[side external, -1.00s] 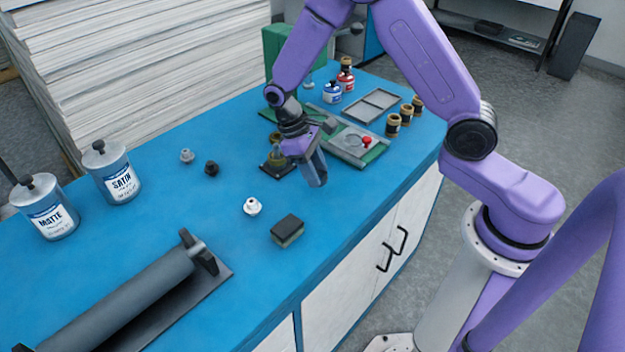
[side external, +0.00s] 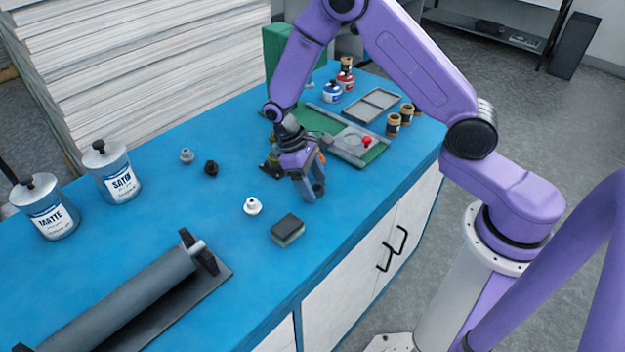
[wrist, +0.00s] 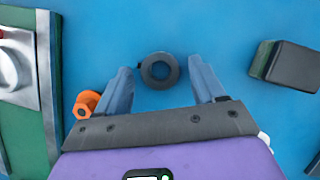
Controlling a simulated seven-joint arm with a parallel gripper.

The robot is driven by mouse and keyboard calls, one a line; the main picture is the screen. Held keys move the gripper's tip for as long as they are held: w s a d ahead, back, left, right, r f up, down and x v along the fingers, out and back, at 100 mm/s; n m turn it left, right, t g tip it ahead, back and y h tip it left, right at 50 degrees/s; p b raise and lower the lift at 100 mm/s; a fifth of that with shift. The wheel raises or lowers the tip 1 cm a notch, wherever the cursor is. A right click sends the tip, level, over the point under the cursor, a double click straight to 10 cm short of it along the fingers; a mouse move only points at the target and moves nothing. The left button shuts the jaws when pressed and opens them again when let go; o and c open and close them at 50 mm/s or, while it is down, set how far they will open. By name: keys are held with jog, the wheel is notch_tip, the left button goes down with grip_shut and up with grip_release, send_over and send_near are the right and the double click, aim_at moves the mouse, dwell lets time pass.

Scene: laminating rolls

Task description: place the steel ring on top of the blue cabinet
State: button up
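My gripper (wrist: 162,78) is open, with one finger on each side of the ring and a visible gap on both sides. In the side view my gripper (side external: 312,190) points down, low over the blue cabinet (side external: 215,235), which has a blue top and white doors. There the fingers mostly hide the ring, and I cannot tell its exact height.
A dark sponge block (side external: 288,229) and a white knob-like piece (side external: 252,206) are close by. An orange part (wrist: 86,104) sits beside the left finger in the wrist view. A green board (side external: 372,150) lies behind, and a large roller (side external: 120,300) lies at front left.

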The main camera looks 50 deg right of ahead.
jog(key=v, duration=1.2)
jog(key=s+a+r+n+t, duration=0.1)
jog(key=s+r+n, duration=0.15)
jog(key=s, duration=0.45)
jog(key=s+a+r+n+t, duration=0.1)
jog(key=s+r+n+t, duration=0.1)
jog(key=s+r, duration=0.35)
jog(key=s+d+n+y, duration=0.1)
jog(key=s+d+n, duration=0.1)
jog(key=s, duration=0.6)
jog(key=s+d+n+t+y, duration=0.1)
jog(key=s+d, duration=0.1)
jog(key=s, duration=0.6)
jog(key=shift+d+f+n, duration=0.2)
jog(key=shift+d+n, duration=0.15)
jog(key=shift+d, duration=0.05)
